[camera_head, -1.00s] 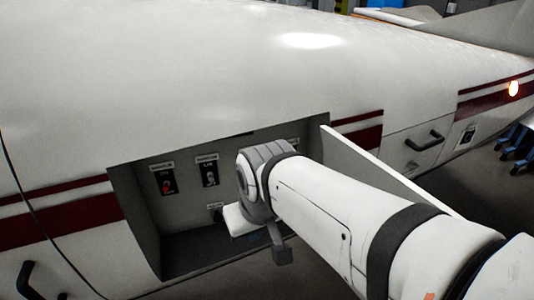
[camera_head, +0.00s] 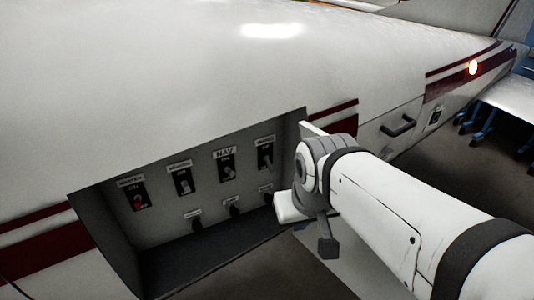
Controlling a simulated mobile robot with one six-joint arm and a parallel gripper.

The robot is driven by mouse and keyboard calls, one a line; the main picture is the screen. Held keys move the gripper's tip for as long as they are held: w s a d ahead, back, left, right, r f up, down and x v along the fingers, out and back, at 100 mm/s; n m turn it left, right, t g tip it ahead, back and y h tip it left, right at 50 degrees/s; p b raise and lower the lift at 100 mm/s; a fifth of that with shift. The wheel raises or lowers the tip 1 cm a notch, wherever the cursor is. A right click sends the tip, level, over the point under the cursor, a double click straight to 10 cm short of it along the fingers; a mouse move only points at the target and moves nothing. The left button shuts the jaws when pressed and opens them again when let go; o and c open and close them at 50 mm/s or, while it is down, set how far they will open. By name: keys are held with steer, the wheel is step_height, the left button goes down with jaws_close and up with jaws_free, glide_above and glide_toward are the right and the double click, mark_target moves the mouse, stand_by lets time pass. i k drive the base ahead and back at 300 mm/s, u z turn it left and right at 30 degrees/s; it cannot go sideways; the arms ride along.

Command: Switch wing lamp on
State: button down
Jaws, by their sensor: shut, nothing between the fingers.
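An open recess in the white aircraft body holds a switch panel (camera_head: 208,196). Its upper row has a switch with a red part (camera_head: 138,199) at the left, a second switch (camera_head: 183,181), one labelled NAV (camera_head: 226,167) and one at the right (camera_head: 265,154). The other labels are too small to read, so I cannot tell which is for the wing lamp. Smaller dark controls (camera_head: 234,208) sit below. My gripper (camera_head: 288,207) is shut, at the recess's right edge beside the panel; its fingertips are hard to make out. The wrist hides part of the right side.
A door flap (camera_head: 312,128) stands open behind my wrist. A closed hatch with a dark handle (camera_head: 399,126) lies right of it. Blue stands (camera_head: 480,122) are on the floor at right.

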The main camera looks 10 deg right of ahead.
mark_target(272, 170)
steer(key=u, duration=1.05)
steer(key=k, duration=1.25)
steer(key=z, duration=0.45)
steer(key=i, duration=0.5)
steer(key=z, duration=0.1)
